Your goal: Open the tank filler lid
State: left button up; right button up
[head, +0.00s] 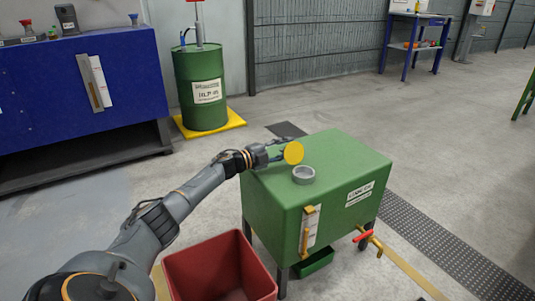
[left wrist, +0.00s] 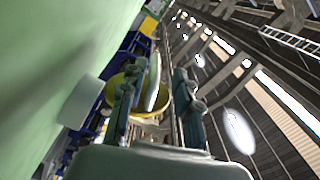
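The green tank (head: 325,185) stands on legs at the centre right of the head view. Its grey filler neck (head: 303,174) on top shows an uncovered round opening. The yellow round lid (head: 294,153) is tipped up on edge at the far side of the neck. My left gripper (head: 283,147) is at the lid, just above the tank top. In the left wrist view, its two fingers (left wrist: 155,95) stand apart, with part of the yellow lid (left wrist: 114,92) showing behind and between them; contact is unclear. The neck (left wrist: 82,102) shows at left there. My right gripper is out of view.
A red bin (head: 220,268) stands in front of the tank's left side. A green drum (head: 203,88) and blue cabinet (head: 80,80) stand behind. The floor to the right is mostly clear.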

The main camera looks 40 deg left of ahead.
pick_arm(q)
jog(key=v, duration=0.7)
jog(key=shift+s+a, duration=0.1)
jog(key=shift+s, duration=0.3)
